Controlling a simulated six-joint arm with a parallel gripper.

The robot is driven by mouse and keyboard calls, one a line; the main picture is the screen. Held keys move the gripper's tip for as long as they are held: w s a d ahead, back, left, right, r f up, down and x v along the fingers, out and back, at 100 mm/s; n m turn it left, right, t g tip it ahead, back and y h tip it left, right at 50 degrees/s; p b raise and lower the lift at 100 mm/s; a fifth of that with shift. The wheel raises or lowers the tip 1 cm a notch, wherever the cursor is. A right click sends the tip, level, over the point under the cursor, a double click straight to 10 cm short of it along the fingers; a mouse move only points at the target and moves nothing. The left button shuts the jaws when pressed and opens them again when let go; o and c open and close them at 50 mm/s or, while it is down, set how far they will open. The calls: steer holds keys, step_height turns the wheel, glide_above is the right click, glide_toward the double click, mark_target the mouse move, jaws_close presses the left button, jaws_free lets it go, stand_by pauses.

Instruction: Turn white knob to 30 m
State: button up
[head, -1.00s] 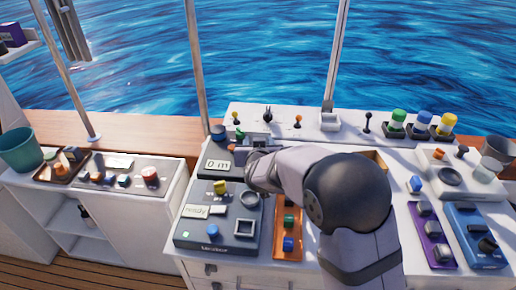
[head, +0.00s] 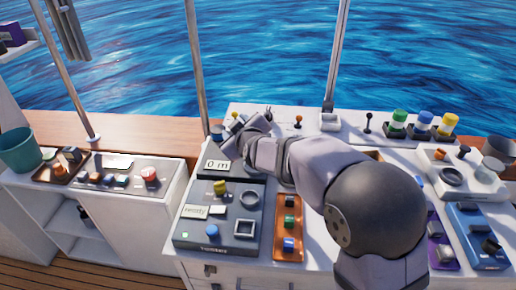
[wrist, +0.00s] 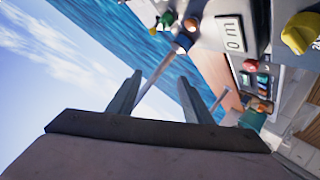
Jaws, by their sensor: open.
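A dark panel carries a white display (head: 217,165) reading "0 m"; the display also shows sideways in the wrist view (wrist: 230,33). I cannot make out a white knob for certain in either view; my arm covers the area just right of the display. My gripper (head: 231,127) is over the back edge of this panel, close to a dark blue knob (head: 216,132). In the wrist view my gripper (wrist: 157,95) has its two fingers apart, with nothing between them and sea and sky beyond.
A yellow knob (head: 220,187) and a square frame (head: 245,228) are on the front panel. An orange tray (head: 288,228) with several switches lies to its right. Small levers, including an orange-topped one (head: 298,122), stand on the back ledge. A window post (head: 196,70) rises behind.

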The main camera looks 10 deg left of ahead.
step_height(320, 180, down, 5)
steer(key=s+n+g+b, duration=0.2)
steer(key=s+n+g, duration=0.1)
steer(key=n, duration=1.1)
steer(key=w+d+r+n+t+h+b, duration=0.1)
steer(key=w+d+r+n+t+h, duration=0.5)
steer(key=n, duration=0.6)
steer(key=f, duration=0.4)
steer(key=s+f+g+y, duration=0.1)
steer(key=f, duration=0.3)
steer(key=f+g+y, duration=0.1)
steer(key=f, duration=0.3)
steer(key=shift+s+d+f, duration=0.1)
steer(key=shift+s+d, duration=0.05)
steer(key=shift+d, duration=0.05)
steer(key=shift+p+x, duration=1.25)
steer(key=shift+x, duration=2.4)
steer(key=shift+a, duration=0.1)
steer(key=c, duration=1.1)
